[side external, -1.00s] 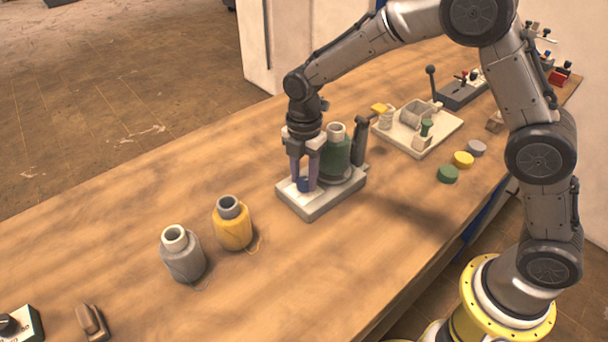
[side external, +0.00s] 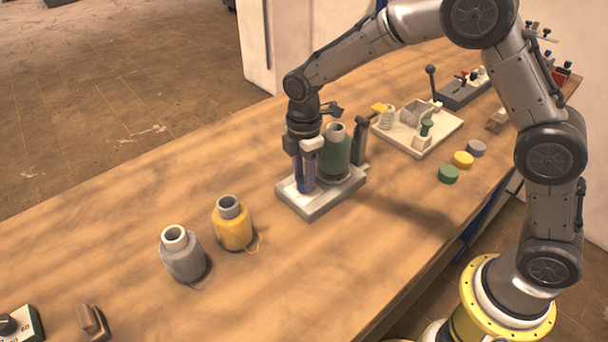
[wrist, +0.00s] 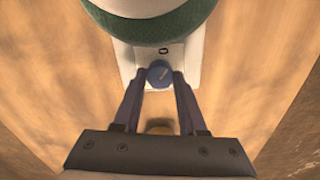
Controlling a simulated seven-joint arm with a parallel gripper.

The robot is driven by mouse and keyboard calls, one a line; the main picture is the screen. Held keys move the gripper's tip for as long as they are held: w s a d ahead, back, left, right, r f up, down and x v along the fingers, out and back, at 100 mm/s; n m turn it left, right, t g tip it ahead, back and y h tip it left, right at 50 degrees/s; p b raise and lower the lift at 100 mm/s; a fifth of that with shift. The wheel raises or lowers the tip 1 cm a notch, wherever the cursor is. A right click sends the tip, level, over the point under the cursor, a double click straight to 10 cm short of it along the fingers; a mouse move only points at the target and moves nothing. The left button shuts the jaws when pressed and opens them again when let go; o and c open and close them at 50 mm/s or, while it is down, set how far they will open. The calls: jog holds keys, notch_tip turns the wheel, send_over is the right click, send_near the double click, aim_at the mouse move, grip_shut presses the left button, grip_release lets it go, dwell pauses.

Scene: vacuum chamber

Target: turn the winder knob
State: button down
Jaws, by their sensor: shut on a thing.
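The winder is a white base (side external: 322,205) on the wooden table with a green spool (side external: 336,150) standing on it. The blue winder knob (wrist: 159,73) sits on the base in front of the spool, with a small pale mark on its top. My gripper (wrist: 159,82) points down at the base, with its fingertips on both sides of the knob, shut on it. In the side view my gripper (side external: 306,186) largely hides the knob.
A yellow spool (side external: 232,224) and a grey spool (side external: 182,255) stand to the left. A dark upright lever (side external: 360,140) stands close behind the green spool. A pale tray (side external: 432,140) with parts lies farther right.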

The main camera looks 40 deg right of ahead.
jog(key=m, duration=0.6)
jog(key=shift+r, duration=0.1)
jog(key=m, duration=0.6)
jog(key=shift+m, duration=0.4)
jog(key=m, duration=1.2)
jog(key=shift+w, duration=0.1)
jog(key=shift+m, duration=0.3)
jog(key=shift+c, duration=2.3)
grip_release()
notch_tip(320, 180, up, 14)
